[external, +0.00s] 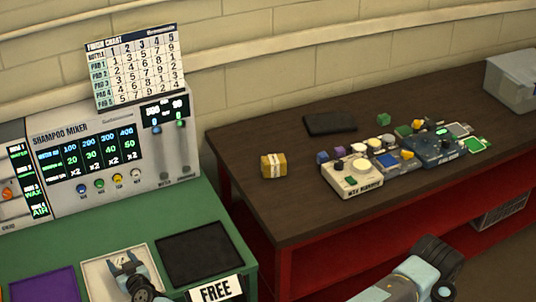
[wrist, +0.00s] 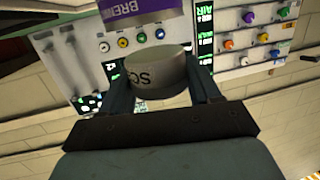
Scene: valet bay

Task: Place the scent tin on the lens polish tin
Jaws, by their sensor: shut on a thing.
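My gripper (wrist: 158,80) is shut on a grey round tin (wrist: 155,66) in the wrist view. The tin sits between the two fingers, and its visible letters start with "SC", which fits the scent tin. In the external view my gripper (external: 128,266) is low over the green bench, above a white-bordered panel. I cannot identify the lens polish tin in either view. A purple-banded item with partly cut-off white letters (wrist: 146,12) shows at the top edge of the wrist view, beyond the held tin.
A purple pad (external: 50,286) and a black pad (external: 193,252) flank the pale panel (external: 92,276). A "FREE" sign (external: 216,290) is at the front.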

